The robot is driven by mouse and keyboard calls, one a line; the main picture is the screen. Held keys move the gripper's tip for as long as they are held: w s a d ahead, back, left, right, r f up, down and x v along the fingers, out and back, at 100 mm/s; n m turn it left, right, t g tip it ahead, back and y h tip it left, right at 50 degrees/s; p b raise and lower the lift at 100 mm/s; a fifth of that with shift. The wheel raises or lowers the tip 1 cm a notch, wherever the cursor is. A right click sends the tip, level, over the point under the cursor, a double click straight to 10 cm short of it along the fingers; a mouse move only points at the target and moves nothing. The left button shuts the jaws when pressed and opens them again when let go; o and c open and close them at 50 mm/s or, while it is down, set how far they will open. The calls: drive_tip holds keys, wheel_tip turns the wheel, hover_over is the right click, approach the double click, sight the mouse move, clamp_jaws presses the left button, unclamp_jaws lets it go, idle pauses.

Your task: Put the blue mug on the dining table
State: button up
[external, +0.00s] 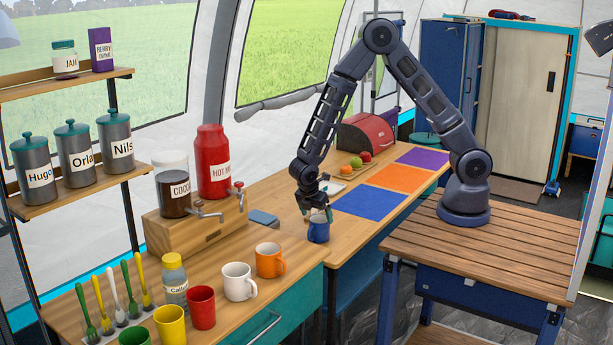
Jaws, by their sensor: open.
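The blue mug (318,231) is upright near the end of the dining table (345,244) that adjoins the kitchen counter. My gripper (314,212) points down right at the mug's rim, with its jaws open. The fingers partly cover the mug's top. I cannot tell whether they touch the mug, or whether its base rests fully on the table. The table carries a blue placemat (368,203), an orange placemat (400,179) and a purple placemat (423,157).
An orange mug (269,261), a white mug (238,282) and red, yellow and green cups stand on the counter. A cocoa dispenser (172,188) and a red dispenser (213,165) stand behind. Fruit (355,163) and a red bread box (366,136) sit at the table's far side.

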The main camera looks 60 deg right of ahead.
drive_tip(key=v, duration=0.6)
drive_tip(key=s+d+r+m+t+y, duration=0.15)
drive_tip(key=d+r+m, duration=0.25)
drive_tip(key=d+r, duration=0.6)
drive_tip(key=s+d+r+m+y, duration=0.1)
drive_tip(key=s+d+r+m, duration=0.2)
drive_tip(key=d+r+m, duration=0.7)
drive_tip(key=s+d+r+m+t+y, duration=0.1)
drive_tip(key=s+d+r+m, duration=0.1)
drive_tip(key=s+d+r, duration=0.3)
drive_tip(key=s+d+r+m+t+y, duration=0.1)
drive_tip(key=s+d+r+m+t, duration=0.1)
drive_tip(key=s+d+r, duration=0.3)
drive_tip(key=s+r, duration=0.3)
drive_tip(key=s, duration=0.4)
drive_tip(key=shift+s+d, duration=0.3)
